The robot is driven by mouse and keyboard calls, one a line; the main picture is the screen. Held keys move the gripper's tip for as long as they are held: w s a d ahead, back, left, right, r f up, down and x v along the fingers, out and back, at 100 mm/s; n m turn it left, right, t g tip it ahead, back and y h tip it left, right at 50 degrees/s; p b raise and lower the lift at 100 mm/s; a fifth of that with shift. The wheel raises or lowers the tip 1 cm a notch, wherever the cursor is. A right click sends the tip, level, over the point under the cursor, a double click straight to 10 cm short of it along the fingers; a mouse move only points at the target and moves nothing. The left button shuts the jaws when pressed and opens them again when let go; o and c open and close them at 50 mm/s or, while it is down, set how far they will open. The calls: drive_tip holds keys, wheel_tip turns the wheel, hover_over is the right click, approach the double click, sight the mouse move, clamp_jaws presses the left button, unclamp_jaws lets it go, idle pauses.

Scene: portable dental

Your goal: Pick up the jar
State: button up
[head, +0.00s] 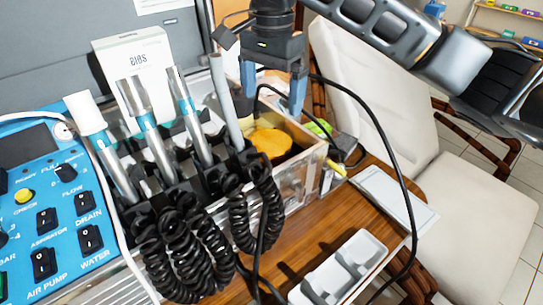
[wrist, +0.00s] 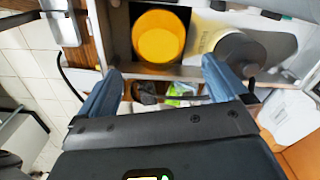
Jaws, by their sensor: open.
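A round yellow-orange object (head: 271,142), which looks like the jar, sits inside a clear-walled bin behind the dental handpieces. In the wrist view the yellow object (wrist: 158,37) lies in a dark compartment, just beyond my fingertips and between their lines. My gripper (head: 272,90) hangs above the bin with its two blue fingers spread and nothing between them. The gripper also shows in the wrist view (wrist: 162,70), open and apart from the yellow object. The lower part of the yellow object is hidden by the bin wall and a handpiece.
A pale bottle with a grey cap (wrist: 232,48) lies right beside the yellow object. Several handpieces (head: 190,115) with black coiled hoses (head: 185,250) stand in front. A black cable (head: 385,165) loops past the bin. A white tray (head: 340,270) lies on the wooden table (head: 300,215).

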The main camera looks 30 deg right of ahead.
sight(271, 125)
drive_tip(key=shift+s+a+f, duration=0.1)
drive_tip(key=shift+f, duration=1.7)
drive_tip(key=shift+s+a+f, duration=0.1)
drive_tip(key=shift+f, duration=1.65)
drive_tip(key=shift+b, duration=0.3)
clamp_jaws()
